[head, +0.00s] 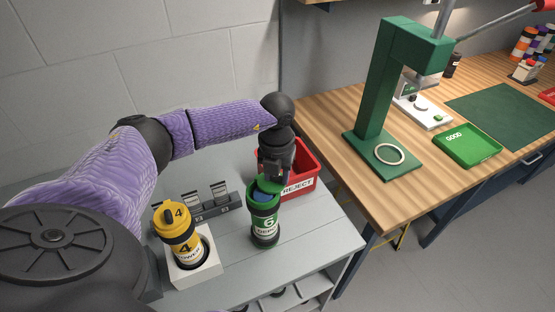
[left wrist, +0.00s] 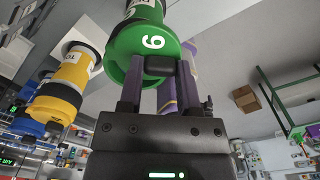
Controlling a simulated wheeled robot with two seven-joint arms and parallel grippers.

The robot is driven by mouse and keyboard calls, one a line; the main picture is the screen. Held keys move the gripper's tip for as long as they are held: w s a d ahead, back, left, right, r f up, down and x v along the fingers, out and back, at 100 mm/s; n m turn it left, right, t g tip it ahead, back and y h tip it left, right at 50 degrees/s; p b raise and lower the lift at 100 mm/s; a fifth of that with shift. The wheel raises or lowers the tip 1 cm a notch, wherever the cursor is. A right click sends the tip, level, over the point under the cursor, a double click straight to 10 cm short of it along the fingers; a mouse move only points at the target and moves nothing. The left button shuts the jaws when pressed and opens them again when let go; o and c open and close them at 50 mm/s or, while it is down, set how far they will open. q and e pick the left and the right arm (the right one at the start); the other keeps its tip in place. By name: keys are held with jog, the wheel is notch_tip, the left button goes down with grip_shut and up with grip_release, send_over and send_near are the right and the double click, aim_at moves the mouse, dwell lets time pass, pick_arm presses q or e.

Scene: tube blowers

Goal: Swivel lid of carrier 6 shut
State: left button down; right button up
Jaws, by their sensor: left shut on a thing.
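Carrier 6 (head: 264,228), a green tube with a white label reading 6, stands upright on the grey bench. Its green lid (head: 270,184) sits at the top, swung partly aside, and something blue (head: 262,197) shows in the mouth. My left gripper (head: 273,174) comes down from above and is shut on the lid. In the left wrist view the lid (left wrist: 150,52), marked 6, is at the fingertips, with a black piece between the fingers (left wrist: 160,72). The right gripper is in neither view.
Yellow carrier 4 (head: 184,245) stands in a white block (head: 207,272) to the left. A grey rack (head: 212,211) is behind it. A red REJECT bin (head: 304,178) stands close behind carrier 6. A wooden table with a green press (head: 372,105) and green GOOD tray (head: 468,146) is at right.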

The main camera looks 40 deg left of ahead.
aim_at(267, 192)
pick_arm(q)
jog(key=s+m, duration=0.1)
jog(key=m, duration=0.1)
jog(key=s+m, duration=0.1)
jog(key=m, duration=0.1)
jog(key=shift+d+m, duration=0.15)
jog(key=shift+m, duration=0.15)
jog(key=s+m, duration=0.1)
jog(key=m, duration=0.2)
jog(key=shift+s+m, duration=0.2)
jog(key=shift+m, duration=0.1)
jog(key=shift+s+a+m, duration=0.25)
jog(key=shift+a+m, duration=0.05)
jog(key=shift+m, duration=0.4)
jog(key=shift+c, duration=1.4)
grip_release()
notch_tip(267, 192, up, 10)
